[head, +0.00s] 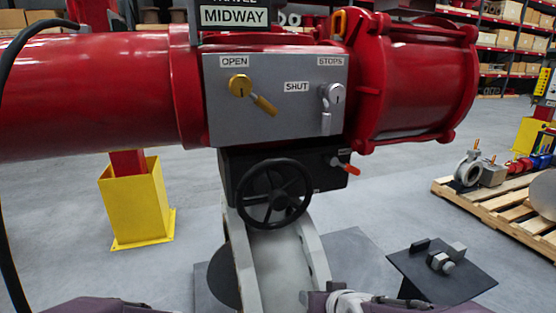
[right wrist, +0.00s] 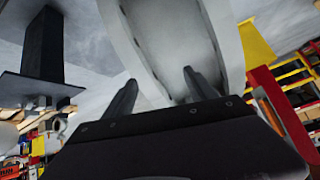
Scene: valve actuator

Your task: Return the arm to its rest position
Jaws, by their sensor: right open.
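The red valve actuator (head: 415,80) fills the upper head view. Its grey panel (head: 290,118) carries a brass key switch (head: 239,86) by the OPEN label and a silver one (head: 333,95) by the STOPS label. A sign above reads MIDWAY. Below the panel are a black handwheel (head: 274,194) and a red-tipped lever (head: 345,167). In the right wrist view my right gripper (right wrist: 159,76) is open, its two dark fingers apart with nothing held, in front of a pale grey curved body (right wrist: 172,40). Only a maroon part of my left arm shows, at the head view's bottom left.
A black stand (head: 442,273) with small grey metal parts is at the lower right. A wooden pallet (head: 480,207) with valve parts lies farther right. A yellow post base (head: 138,205) stands at left. Shelves line the back, with open grey floor between.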

